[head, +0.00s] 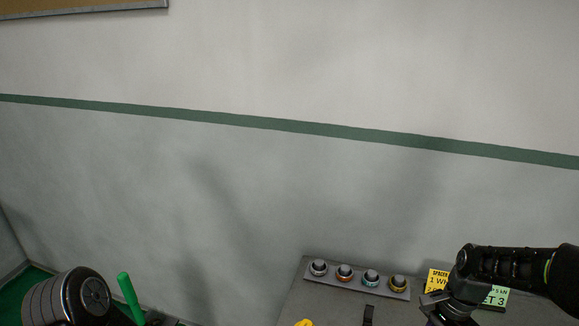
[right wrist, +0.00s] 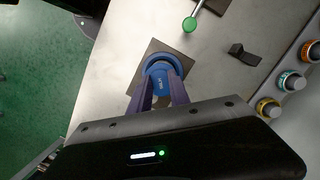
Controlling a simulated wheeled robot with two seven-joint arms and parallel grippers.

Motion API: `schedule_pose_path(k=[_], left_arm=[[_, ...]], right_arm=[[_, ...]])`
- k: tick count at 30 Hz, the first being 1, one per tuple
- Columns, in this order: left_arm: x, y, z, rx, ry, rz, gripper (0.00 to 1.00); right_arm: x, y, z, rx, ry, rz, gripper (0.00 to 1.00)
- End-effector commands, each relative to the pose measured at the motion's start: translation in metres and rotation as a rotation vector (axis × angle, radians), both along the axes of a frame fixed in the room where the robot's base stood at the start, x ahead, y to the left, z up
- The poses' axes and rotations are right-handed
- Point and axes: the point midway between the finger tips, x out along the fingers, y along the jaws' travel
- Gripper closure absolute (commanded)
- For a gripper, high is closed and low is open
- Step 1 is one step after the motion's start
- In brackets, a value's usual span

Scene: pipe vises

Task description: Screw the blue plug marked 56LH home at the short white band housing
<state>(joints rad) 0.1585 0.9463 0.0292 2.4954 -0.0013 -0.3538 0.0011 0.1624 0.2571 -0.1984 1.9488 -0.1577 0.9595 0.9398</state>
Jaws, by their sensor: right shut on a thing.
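In the right wrist view, my right gripper (right wrist: 162,92) is shut on a blue round plug (right wrist: 157,66), with a purple finger on each side. The plug has a ring-shaped rim and small lettering too fine to read for certain. It is seen over a dark square plate (right wrist: 141,62) on the grey bench; I cannot tell whether it touches what is beneath. In the head view my right gripper (head: 437,310) is at the bottom right, its fingertips largely cut off. No white band housing can be made out. My left gripper is not in view.
A grey strip (head: 358,284) on the bench (head: 303,290) holds several capped fittings with coloured bands. A yellow card (head: 437,277) and a green card (head: 497,295) stand behind my right arm. A green-knobbed lever (right wrist: 190,24) and a black block (right wrist: 243,53) are near the plug.

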Motion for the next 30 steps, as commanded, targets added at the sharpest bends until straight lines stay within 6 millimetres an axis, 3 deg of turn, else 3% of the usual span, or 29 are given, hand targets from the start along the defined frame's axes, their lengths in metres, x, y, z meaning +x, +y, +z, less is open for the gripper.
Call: schedule_pose_path(k=[5, 8, 21, 30], left_arm=[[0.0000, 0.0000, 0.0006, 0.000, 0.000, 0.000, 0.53], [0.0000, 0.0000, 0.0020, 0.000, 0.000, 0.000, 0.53], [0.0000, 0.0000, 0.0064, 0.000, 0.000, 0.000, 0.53], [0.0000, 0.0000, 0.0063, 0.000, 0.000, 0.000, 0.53]], right_arm=[[-0.0004, -0.0003, -0.0002, 0.000, 0.001, 0.049, 1.00], [-0.0005, -0.0001, -0.0002, 0.000, 0.003, 0.186, 1.00], [-0.0008, -0.0006, -0.0009, 0.001, 0.002, 1.167, 1.00], [-0.0010, -0.0011, -0.0012, 0.001, 0.002, 1.250, 1.00]])
